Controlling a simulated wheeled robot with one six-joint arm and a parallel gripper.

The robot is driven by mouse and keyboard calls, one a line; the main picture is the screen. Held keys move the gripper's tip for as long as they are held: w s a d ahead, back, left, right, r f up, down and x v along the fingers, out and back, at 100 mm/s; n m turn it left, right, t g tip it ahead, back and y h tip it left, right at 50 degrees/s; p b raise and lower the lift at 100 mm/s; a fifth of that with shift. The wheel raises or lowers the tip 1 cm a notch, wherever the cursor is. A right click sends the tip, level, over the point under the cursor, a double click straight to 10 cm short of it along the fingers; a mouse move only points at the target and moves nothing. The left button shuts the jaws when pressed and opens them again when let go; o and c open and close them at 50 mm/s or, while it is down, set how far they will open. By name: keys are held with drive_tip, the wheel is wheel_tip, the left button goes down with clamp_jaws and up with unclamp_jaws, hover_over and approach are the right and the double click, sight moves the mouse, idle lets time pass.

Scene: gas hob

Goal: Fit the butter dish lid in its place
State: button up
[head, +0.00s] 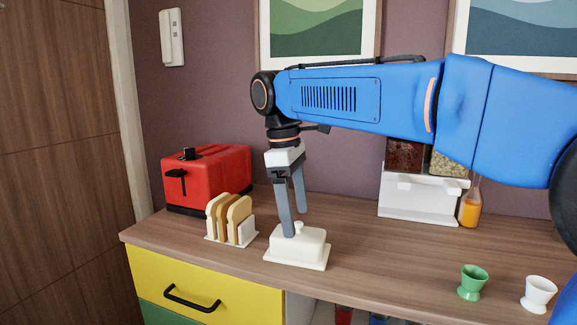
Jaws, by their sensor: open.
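The cream butter dish lid (308,240) has a small round knob on top. It sits on the butter dish base (281,262), a flat cream plate whose rim shows around it; I cannot tell whether it is fully seated. My gripper (295,224) points down from the arm, just above the lid. Its two grey fingers are apart, one in front of the knob at its left and one behind it. The front finger hides part of the lid's top.
A toast rack (247,232) with bread stands left of the dish, with a red toaster (222,170) behind it. A white dispenser (415,207) and an orange bottle (469,208) stand back right. Green (472,281) and white (539,291) egg cups stand front right. The counter between is clear.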

wheel_tip(320, 180, up, 12)
drive_tip(key=a, duration=0.1)
drive_tip(key=shift+w+a+f, duration=0.2)
drive_tip(key=shift+w+a, duration=0.05)
drive_tip(key=shift+a, duration=0.1)
idle(0.4)
